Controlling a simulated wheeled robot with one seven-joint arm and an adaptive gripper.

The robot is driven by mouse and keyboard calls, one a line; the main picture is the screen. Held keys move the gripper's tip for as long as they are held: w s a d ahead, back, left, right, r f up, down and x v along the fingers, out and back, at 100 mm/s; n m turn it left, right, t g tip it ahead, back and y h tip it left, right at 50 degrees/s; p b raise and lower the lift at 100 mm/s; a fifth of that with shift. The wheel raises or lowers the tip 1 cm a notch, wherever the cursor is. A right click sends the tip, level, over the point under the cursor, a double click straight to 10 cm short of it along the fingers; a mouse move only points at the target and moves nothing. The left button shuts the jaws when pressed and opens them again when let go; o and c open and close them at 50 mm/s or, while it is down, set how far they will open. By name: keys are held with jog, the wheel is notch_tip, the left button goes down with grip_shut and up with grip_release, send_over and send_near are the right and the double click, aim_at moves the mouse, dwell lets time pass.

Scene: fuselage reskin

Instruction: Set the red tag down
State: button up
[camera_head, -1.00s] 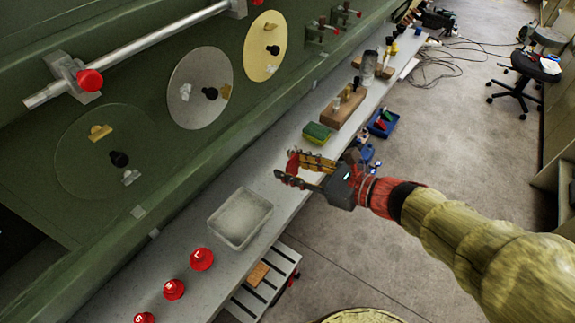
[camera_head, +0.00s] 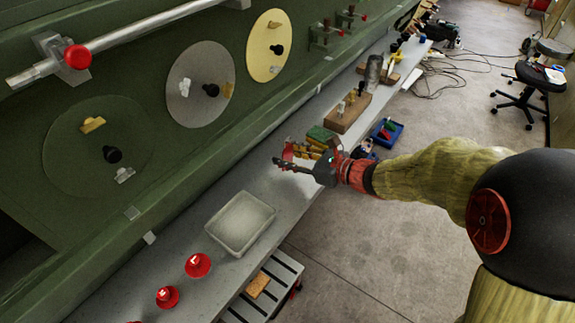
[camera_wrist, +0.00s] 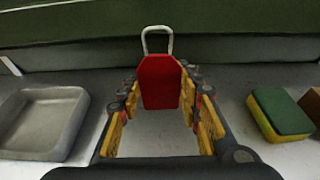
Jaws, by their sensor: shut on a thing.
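The red tag (camera_wrist: 160,82) is a flat red plate with clipped corners and a silver wire loop (camera_wrist: 157,41) at its top. It stands upright between the fingers of my gripper (camera_wrist: 161,95), which is shut on it. In the head view the tag (camera_head: 288,151) is small and partly hidden by my gripper (camera_head: 292,161). My gripper is over the long grey shelf (camera_head: 190,262), between the grey tray and the sponge. I cannot tell the tag's exact height above the shelf.
The empty grey tray (camera_head: 213,232) lies left of my gripper. A green and yellow sponge (camera_wrist: 282,112), a wooden block (camera_head: 341,118) and a blue bin (camera_head: 398,135) are to the right. Red knobs (camera_head: 198,264) stand at the near end. The green panel (camera_head: 150,75) rises behind the shelf.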

jog(key=shift+w+f+b, duration=0.2)
jog(key=shift+f+b, duration=0.25)
jog(key=shift+f, duration=1.25)
jog(key=shift+f+b, duration=0.25)
jog(key=shift+b, duration=0.1)
jog(key=o, duration=0.8)
jog(key=shift+o, duration=0.2)
jog(key=shift+r, duration=0.1)
